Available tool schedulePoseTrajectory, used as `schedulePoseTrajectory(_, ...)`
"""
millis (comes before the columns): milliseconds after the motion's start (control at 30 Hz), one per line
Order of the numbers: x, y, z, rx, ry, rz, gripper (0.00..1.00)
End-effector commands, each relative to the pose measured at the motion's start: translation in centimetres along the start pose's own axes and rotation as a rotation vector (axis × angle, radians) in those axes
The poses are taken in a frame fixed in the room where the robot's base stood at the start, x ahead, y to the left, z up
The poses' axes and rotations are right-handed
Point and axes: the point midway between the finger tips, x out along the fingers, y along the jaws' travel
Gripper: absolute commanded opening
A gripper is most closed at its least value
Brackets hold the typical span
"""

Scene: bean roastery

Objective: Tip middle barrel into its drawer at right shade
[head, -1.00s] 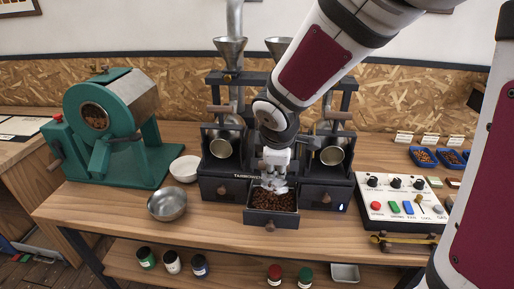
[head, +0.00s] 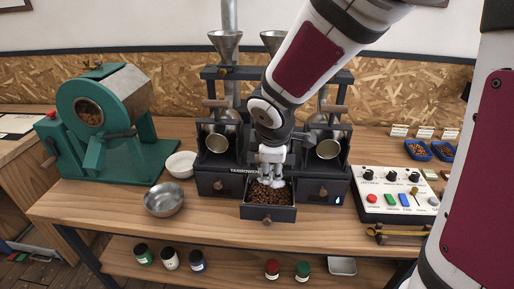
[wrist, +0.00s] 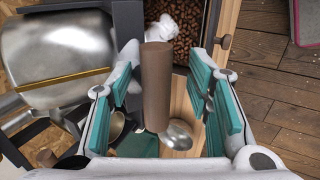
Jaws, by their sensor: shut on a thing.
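My gripper (head: 271,172) is in front of the middle unit of the three-barrel roaster, above the drawer. In the wrist view, my gripper (wrist: 162,100) has its teal-padded fingers on either side of a brown cylindrical handle (wrist: 155,85) and is shut on it. A shiny metal barrel (wrist: 55,45) with a brass line across it fills the upper left there. My arm hides the middle barrel in the head view. The middle drawer (head: 268,212) is pulled out and holds brown roasted beans (head: 266,195), which also show in the wrist view (wrist: 178,28).
The left barrel (head: 217,143) and right barrel (head: 327,149) flank my arm, above closed drawers. A metal bowl (head: 164,200) and white bowl (head: 181,165) stand left. A button panel (head: 395,193) and blue bean trays (head: 418,151) are right. A green roaster (head: 98,118) stands far left.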

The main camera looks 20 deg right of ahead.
Motion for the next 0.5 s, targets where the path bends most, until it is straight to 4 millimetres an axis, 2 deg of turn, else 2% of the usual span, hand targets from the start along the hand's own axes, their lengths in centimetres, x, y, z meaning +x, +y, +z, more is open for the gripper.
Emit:
schedulePoseTrajectory(133,-0.6,-0.1,0.1,0.0,-0.003,-0.001,0.4)
schedulePoseTrajectory(233,-1.8,0.0,0.1,0.001,-0.002,0.002,0.4)
schedulePoseTrajectory(500,-7.3,0.1,-0.1,0.001,0.003,0.006,0.4)
